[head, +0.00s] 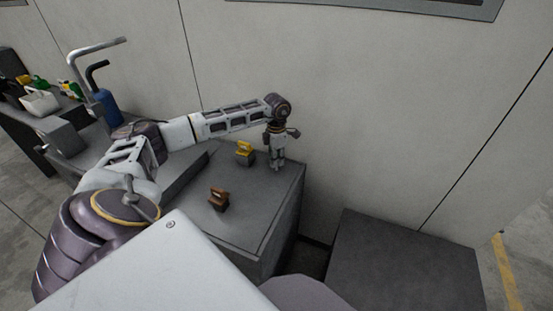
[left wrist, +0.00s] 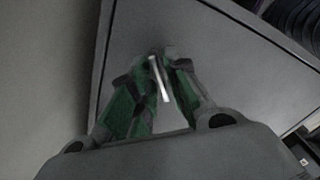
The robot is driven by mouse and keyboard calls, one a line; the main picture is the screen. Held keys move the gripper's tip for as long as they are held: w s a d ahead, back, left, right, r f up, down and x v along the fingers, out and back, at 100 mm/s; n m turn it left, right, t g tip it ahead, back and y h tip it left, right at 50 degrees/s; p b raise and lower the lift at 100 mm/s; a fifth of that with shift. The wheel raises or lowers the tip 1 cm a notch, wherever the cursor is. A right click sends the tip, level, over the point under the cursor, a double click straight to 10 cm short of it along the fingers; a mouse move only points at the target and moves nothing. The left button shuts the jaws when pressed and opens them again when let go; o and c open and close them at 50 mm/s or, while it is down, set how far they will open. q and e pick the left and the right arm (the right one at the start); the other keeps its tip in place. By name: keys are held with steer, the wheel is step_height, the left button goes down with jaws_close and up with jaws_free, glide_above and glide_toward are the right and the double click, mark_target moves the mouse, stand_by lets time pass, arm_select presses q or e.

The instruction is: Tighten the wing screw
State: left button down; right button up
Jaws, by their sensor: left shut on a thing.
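My left gripper (head: 278,166) points straight down at the far right corner of the grey bench top, near the wall. In the left wrist view, its two green-padded fingers (left wrist: 165,68) are closed on a thin, pale upright piece, apparently the wing screw (left wrist: 160,82). The fingers hide most of it, and I cannot tell how deep it sits. In the head view the gripper covers the screw. My right gripper is not in view.
A yellow-topped block (head: 245,153) stands just left of my left gripper, and a brown one (head: 218,199) stands nearer on the bench (head: 256,212). A lower dark box (head: 400,262) lies to the right.

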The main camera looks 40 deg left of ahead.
arm_select(q)
steer(key=m, duration=0.3)
steer(key=shift+w+r+m, duration=0.15)
steer(key=shift+r+m, duration=0.05)
steer(key=shift+m, duration=0.2)
steer(key=shift+a+m, duration=0.1)
steer(key=shift+m, duration=1.8)
steer(key=shift+r, duration=0.1)
steer(key=c, duration=1.6)
jaws_free()
step_height(320, 180, up, 12)
